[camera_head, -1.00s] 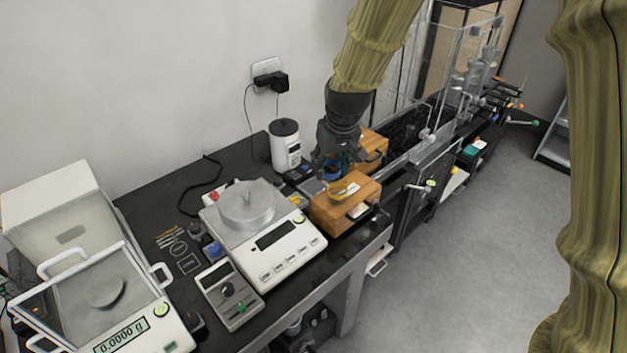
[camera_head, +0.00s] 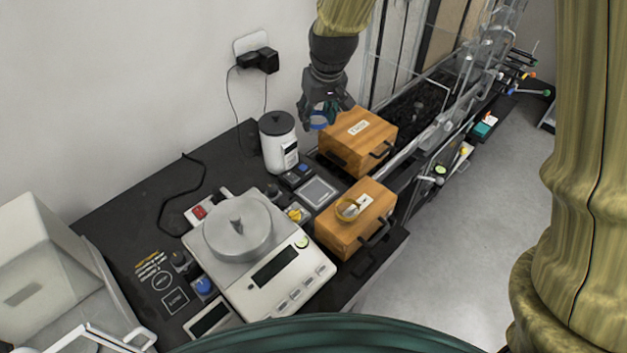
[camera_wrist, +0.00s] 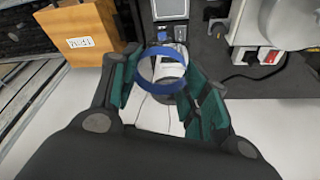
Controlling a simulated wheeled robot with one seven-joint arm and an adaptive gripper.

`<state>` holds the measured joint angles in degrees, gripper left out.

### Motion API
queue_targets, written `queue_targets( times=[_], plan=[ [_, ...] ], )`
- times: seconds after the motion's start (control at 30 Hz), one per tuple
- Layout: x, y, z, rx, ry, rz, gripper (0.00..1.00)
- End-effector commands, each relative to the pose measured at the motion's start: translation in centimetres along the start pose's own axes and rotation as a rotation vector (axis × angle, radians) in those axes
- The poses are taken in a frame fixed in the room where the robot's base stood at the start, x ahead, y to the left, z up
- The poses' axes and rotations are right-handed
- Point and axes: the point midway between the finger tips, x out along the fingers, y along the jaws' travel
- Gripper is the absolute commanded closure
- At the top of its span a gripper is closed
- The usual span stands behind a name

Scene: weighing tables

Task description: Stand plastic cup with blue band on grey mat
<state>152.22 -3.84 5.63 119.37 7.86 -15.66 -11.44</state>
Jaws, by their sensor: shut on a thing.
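The plastic cup with a blue band (camera_head: 319,121) is held in the air by my gripper (camera_head: 322,112), left of the far wooden box. In the wrist view the blue band (camera_wrist: 162,84) shows as a ring between the two fingers (camera_wrist: 160,90), and the cup's clear wall is hard to make out. A small grey square (camera_head: 318,192), seemingly the grey mat, lies on the black table between the scale and the wooden boxes. It also shows at the top of the wrist view (camera_wrist: 170,9). The cup is above and apart from it.
A yellow-banded cup (camera_head: 348,208) stands on the near wooden box (camera_head: 350,238). The labelled far box (camera_head: 345,150) is behind it. A white canister (camera_head: 279,150) with a dark lid and a large scale (camera_head: 265,280) stand close by the grey square.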

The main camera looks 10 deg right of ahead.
Motion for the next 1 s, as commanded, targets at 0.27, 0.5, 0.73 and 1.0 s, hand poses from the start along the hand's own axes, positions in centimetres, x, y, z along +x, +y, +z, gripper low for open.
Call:
queue_targets(
  times=[0.27,0.5,0.73,1.0],
  plan=[
    [4.0,-0.1,2.3,0.001,0.007,0.002,0.68],
    [9.3,0.0,3.3,0.0,0.0,0.0,0.68],
    [13.1,0.0,4.1,0.0,-0.001,0.0,0.68],
    [15.7,0.0,4.9,0.0,-0.003,-0.001,0.68]
  ],
)
